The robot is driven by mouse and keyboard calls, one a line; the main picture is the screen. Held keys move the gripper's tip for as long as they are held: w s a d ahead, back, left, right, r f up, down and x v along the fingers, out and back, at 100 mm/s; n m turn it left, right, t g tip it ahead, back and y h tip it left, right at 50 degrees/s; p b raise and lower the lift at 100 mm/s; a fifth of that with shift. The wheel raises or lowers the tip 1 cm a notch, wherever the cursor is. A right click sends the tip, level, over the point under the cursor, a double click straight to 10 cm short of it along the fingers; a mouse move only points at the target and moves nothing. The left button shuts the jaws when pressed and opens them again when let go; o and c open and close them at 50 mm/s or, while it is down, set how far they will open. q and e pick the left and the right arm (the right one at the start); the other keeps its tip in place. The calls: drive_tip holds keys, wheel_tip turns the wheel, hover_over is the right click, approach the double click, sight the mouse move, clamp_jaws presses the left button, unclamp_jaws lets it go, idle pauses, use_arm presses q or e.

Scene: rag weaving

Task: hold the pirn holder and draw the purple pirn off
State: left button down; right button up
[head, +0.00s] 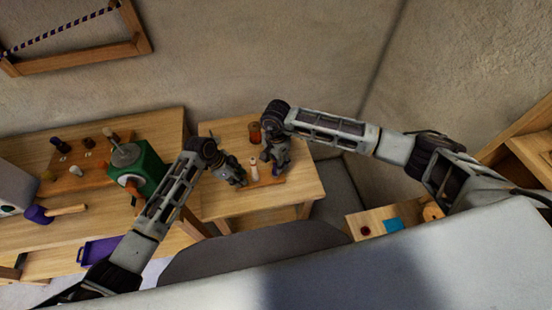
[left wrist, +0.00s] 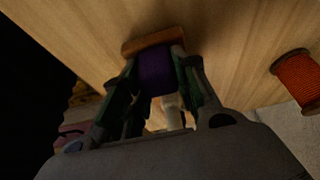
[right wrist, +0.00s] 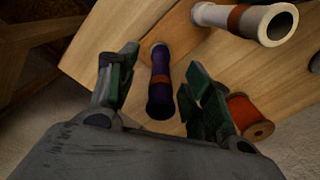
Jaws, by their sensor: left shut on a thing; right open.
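The pirn holder (head: 268,182) is a low wooden board on the small table. The purple pirn (right wrist: 160,85), dark with a brown band, stands on it. A white pirn (head: 254,172) stands beside it, seen also in the right wrist view (right wrist: 245,20). My left gripper (head: 238,181) is shut at the holder's left end, on a plain purple piece (left wrist: 156,74); the exact contact is hidden. My right gripper (right wrist: 155,85) is open, its fingers either side of the purple pirn and apart from it. In the head view it covers most of that pirn.
An orange thread spool (head: 254,132) stands at the back of the small table (head: 215,209), close to my right gripper (head: 277,165). A longer bench on the left holds a green machine (head: 145,170) and several spools. The small table's front is clear.

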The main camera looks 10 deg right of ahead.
clamp_jaws()
idle(0.5)
